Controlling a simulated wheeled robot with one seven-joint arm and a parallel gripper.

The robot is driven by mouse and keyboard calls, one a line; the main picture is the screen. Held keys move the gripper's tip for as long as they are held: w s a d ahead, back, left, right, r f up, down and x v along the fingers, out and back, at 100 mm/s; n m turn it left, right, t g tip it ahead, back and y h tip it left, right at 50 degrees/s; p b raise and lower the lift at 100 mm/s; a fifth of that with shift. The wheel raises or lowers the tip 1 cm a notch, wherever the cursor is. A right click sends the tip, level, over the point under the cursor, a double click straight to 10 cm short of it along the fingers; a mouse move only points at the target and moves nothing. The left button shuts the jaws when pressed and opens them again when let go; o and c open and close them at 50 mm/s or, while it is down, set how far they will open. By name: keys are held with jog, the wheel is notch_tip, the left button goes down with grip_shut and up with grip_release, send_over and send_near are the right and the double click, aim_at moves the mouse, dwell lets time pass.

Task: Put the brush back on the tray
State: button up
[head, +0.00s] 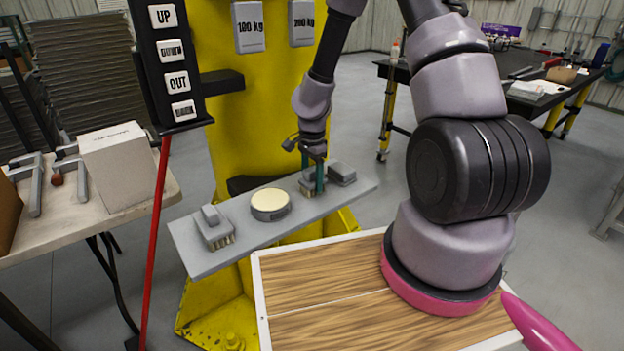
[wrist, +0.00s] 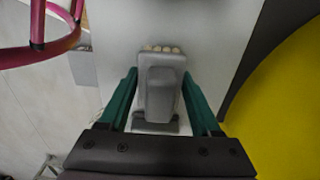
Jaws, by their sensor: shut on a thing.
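A grey brush (head: 310,187) with pale bristles is between the green fingers of my gripper (head: 316,178). It is at the right part of the grey tray (head: 225,259), close over or touching its surface; I cannot tell which. In the wrist view the brush (wrist: 160,90) lies lengthwise between the fingers of my gripper (wrist: 161,82), its bristle tips showing at the far end. The bare tray (wrist: 215,40) is beneath it. A second grey brush (head: 214,229) stands bristles down at the tray's left end.
A round tin with a cream top (head: 270,202) sits mid-tray, and a grey block (head: 342,174) sits right of the held brush. The yellow column (head: 245,120) rises behind the tray. A wooden-topped surface (head: 330,275) is in front. Bare tray shows between the left brush and tin.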

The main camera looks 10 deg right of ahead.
jog(key=o, duration=1.3)
notch_tip(320, 180, up, 12)
